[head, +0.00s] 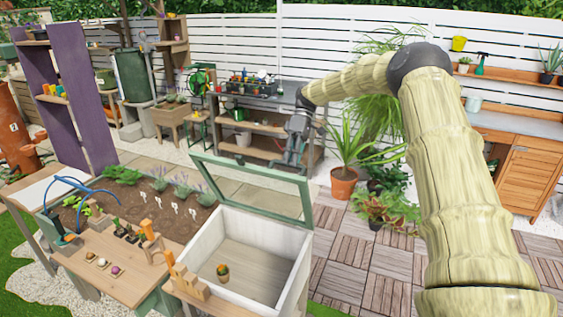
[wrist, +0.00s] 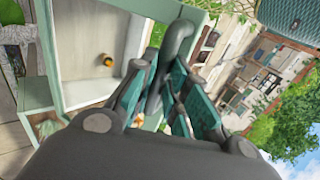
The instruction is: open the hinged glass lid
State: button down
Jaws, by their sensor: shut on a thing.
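The hinged glass lid (head: 212,158) has a pale green frame around a clear pane. It stands raised and tilted over the back of a white wooden box (head: 205,268), whose inside is open to view. My gripper (head: 292,163) is at the lid's upper edge and shut on it. In the wrist view, a curved grey-green bar (wrist: 180,38), which looks like the lid's handle, runs by the teal finger pads of my gripper (wrist: 182,88). The exact contact is partly hidden by the fingers.
A wooden table (head: 120,265) with small pots and stones adjoins the box at left.

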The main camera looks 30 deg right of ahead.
jog(key=shift+w+d+f, duration=0.1)
jog(key=shift+d+f, duration=0.45)
jog(key=shift+f, duration=0.1)
jog(key=c, duration=1.6)
grip_release()
jog(key=shift+o, duration=0.9)
jog(key=shift+w+d+f, duration=0.25)
jog(key=shift+w+f, duration=0.05)
jog(key=shift+w, duration=0.1)
jog(key=v, duration=1.2)
jog(key=shift+a+r, duration=0.25)
jog(key=shift+r, duration=0.1)
